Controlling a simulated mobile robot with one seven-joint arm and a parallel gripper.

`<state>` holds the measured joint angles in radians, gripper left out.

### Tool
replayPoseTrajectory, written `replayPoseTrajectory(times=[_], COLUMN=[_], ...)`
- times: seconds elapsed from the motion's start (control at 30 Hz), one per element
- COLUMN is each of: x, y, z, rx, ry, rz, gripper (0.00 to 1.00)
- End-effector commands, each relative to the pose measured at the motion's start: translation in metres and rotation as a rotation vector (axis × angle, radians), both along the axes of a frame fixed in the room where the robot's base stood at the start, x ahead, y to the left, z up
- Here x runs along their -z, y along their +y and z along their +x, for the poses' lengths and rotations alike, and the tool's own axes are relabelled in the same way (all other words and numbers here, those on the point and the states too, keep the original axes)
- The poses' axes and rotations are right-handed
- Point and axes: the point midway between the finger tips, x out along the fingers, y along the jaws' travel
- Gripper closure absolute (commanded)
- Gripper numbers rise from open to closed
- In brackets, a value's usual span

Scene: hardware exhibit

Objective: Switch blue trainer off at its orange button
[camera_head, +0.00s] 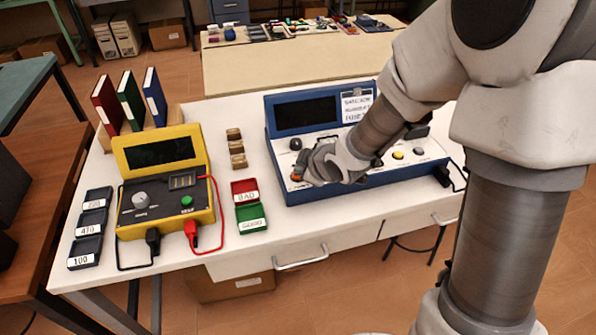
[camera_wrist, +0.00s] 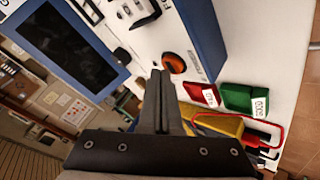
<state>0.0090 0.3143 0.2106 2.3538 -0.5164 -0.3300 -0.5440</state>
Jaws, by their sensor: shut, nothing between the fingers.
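The blue trainer (camera_head: 318,194) stands on the white table, with a dark screen (camera_head: 306,115) and a white control panel. Its orange button (camera_head: 296,177) is at the left front of the panel, partly hidden by my gripper. In the wrist view the orange button (camera_wrist: 174,62) sits in a dark ring near the blue side wall (camera_wrist: 202,35). My gripper (camera_head: 306,172) is shut and empty, low over the panel's left front. In the wrist view the closed fingertips (camera_wrist: 160,76) appear just beside the button; I cannot tell whether they touch it.
A red bin (camera_head: 244,184) and green bin (camera_head: 251,212) lie left of the trainer. Further left stands a yellow tester (camera_head: 208,214) with cables, beside black trays (camera_head: 92,222). A dark knob (camera_head: 295,144) and yellow button (camera_head: 397,155) are also on the panel.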

Motion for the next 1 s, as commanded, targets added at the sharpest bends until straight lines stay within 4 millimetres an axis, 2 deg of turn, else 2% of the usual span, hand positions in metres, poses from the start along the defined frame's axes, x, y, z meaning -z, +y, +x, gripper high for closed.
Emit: replayPoseTrajectory(times=[0.37, 1.0], x=[-0.005, -0.064], y=[0.0, 0.0], z=[0.0, 0.0], rx=[0.0, 0.001], ry=[-0.001, -0.001], rz=[0.001, 0.0], gripper=[1.0, 1.0])
